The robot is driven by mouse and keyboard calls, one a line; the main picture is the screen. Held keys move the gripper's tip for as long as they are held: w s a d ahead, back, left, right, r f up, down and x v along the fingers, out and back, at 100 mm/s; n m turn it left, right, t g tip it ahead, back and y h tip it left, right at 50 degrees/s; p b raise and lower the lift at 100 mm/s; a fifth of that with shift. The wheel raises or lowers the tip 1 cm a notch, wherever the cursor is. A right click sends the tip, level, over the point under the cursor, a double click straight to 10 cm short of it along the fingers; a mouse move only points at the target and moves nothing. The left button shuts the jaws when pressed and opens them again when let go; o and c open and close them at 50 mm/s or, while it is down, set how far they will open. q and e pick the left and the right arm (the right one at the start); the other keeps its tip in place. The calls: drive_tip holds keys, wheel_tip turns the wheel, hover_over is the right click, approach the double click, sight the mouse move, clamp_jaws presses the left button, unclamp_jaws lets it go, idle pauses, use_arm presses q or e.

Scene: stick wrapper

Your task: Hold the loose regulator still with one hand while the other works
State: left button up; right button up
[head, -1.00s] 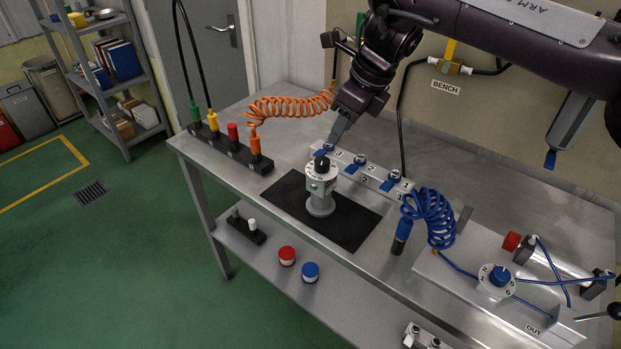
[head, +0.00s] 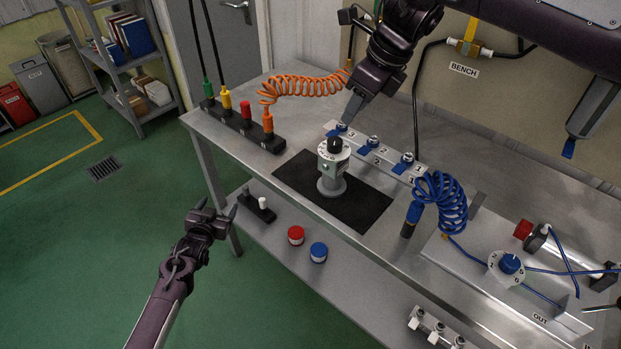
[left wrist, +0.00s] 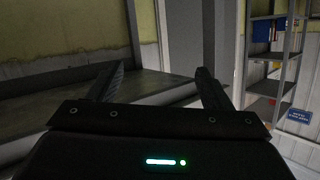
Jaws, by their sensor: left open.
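The loose regulator (head: 332,182), a grey body with a black knob and a round flanged foot, stands upright on the black mat (head: 377,212) on the bench. My left gripper (head: 216,208) is open and empty, left of the bench's front edge and well apart from the regulator. Its two spread fingers also show in the left wrist view (left wrist: 155,85), with nothing between them. My right gripper (head: 349,110) points down at the blue lever valve numbered 3, behind the regulator. Whether its fingers touch the lever or are closed is too small to tell.
A valve strip (head: 376,153) with blue levers lies behind the mat. A black block with coloured plugs (head: 240,125) is at left. A blue coiled hose (head: 440,202) and a blue-knobbed regulator (head: 507,266) are at right. Red and blue caps (head: 318,252) sit on the lower shelf.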

use_arm(q)
drive_tip(key=w+a+r+t, duration=0.1)
drive_tip(key=w+r+t, duration=0.15)
drive_tip(key=r, duration=0.55)
drive_tip(key=w+a+r+t, duration=0.1)
drive_tip(key=w+r, duration=0.2)
drive_tip(key=r, duration=0.4)
drive_tip(key=m+g+h, duration=0.3)
drive_tip(key=m+h, duration=0.2)
drive_tip(key=h, duration=0.6)
approach(326, 167)
drive_tip(key=x, duration=0.5)
drive_tip(key=shift+a+r, duration=0.1)
drive_tip(key=shift+w+d, duration=0.1)
drive_tip(key=shift+d, duration=0.2)
drive_tip(key=shift+x, duration=3.55)
drive_tip(key=c, duration=1.4)
